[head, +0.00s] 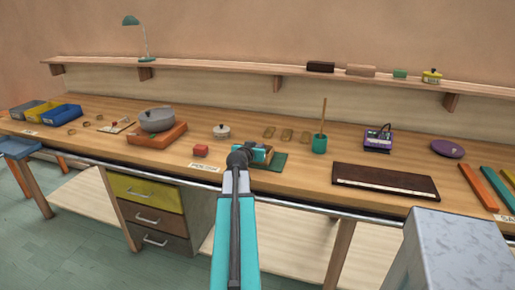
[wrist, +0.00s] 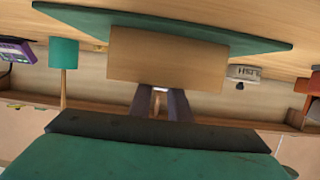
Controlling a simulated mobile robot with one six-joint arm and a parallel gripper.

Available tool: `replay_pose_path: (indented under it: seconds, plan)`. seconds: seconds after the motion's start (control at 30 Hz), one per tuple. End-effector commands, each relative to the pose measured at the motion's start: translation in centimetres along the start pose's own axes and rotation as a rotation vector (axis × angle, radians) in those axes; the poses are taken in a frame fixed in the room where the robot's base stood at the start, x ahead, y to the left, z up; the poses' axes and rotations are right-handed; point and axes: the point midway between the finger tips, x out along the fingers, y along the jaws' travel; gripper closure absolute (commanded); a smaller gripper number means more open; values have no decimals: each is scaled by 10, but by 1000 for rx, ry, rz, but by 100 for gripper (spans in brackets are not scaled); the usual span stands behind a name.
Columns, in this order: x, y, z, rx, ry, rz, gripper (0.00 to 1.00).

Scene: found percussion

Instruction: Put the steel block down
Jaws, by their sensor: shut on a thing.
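My gripper (wrist: 160,100) is shut, with its dark fingers close together. A small pale, bright sliver (wrist: 160,90) shows between the fingertips; I take it for the steel block, most of which is hidden. Just past the tips is a brown wooden block (wrist: 165,60) over a green mat (wrist: 265,43). I cannot tell whether the held piece touches the wood. In the head view my gripper (head: 256,150) is low over the green mat (head: 279,162), and its own body hides what it holds.
A red block (head: 200,151) and a lidded pot (head: 221,131) are to the left. Several small brass plates lie behind. A dark long board (head: 385,181) lies to the right.

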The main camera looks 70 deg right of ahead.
Motion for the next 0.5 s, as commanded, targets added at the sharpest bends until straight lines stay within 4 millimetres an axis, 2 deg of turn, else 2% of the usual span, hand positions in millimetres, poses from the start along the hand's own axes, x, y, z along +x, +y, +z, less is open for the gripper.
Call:
replay_pose_path:
  seconds: [0.5]
  plan:
    - [2,0,6,1,1,-1,100]
